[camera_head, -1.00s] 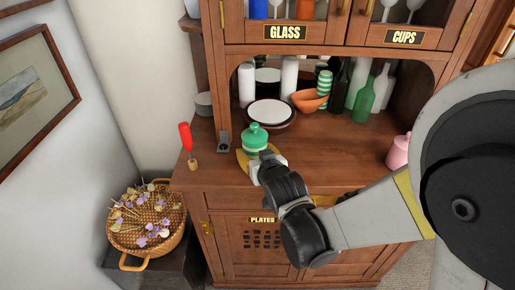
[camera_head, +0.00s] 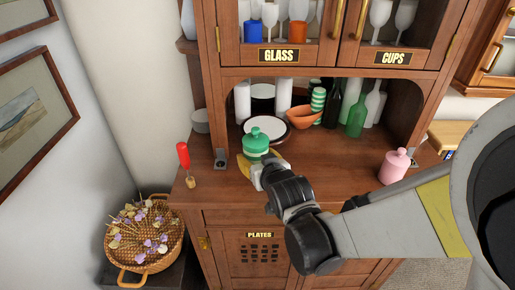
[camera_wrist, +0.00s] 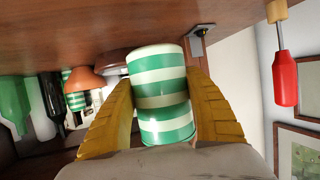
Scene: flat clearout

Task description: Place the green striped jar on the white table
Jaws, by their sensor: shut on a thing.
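The green jar (camera_head: 256,143) with white stripes and a green lid is in my gripper (camera_head: 260,172), over the left part of the wooden cabinet's counter. In the wrist view, the jar (camera_wrist: 160,95) sits between the two yellow fingers (camera_wrist: 163,115), which press on its sides. It looks roughly upright and seems a little above the counter; the gap under it is hard to see. No white table shows in either view.
The counter (camera_head: 325,185) also bears a red-handled tool (camera_head: 183,158) and a pink bottle (camera_head: 394,166). Behind are a white plate (camera_head: 266,129), an orange bowl (camera_head: 303,117), a green bottle (camera_head: 356,116) and another green striped thing (camera_head: 318,99). A flower basket (camera_head: 145,238) is at lower left.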

